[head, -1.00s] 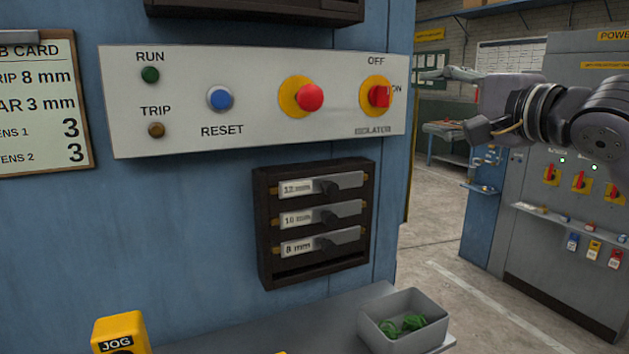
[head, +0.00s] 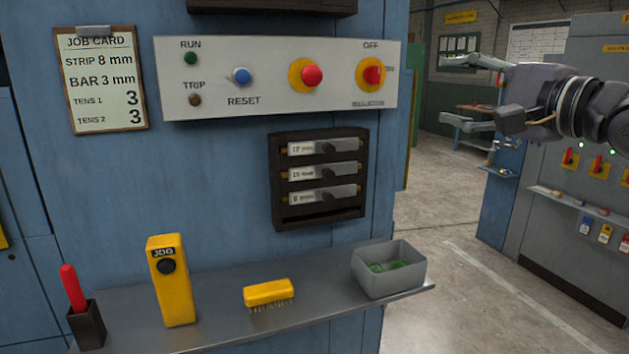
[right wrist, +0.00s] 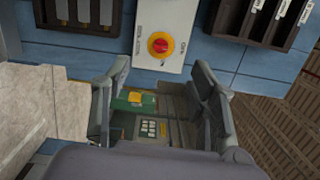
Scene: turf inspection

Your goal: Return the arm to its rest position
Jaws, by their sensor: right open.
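My right gripper (head: 450,91) is open and empty. In the head view it is at the upper right, to the right of the white control panel (head: 226,104), with its fingers pointing left. The right wrist view shows its two spread fingers (right wrist: 161,72) with nothing between them. Beyond the fingertips is the red and yellow isolator switch (right wrist: 161,45), which also shows in the head view (head: 373,75). The gripper looks clear of the switch. The exact setting of its knob is hard to read. My left gripper is not in view.
Below the panel is a dark rack (head: 318,211) with labelled bars. A shelf (head: 222,294) holds a yellow JOG box (head: 172,290), a yellow brush (head: 268,292) and a grey bin (head: 390,283) with green pieces. A grey cabinet (head: 545,225) stands behind my right arm.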

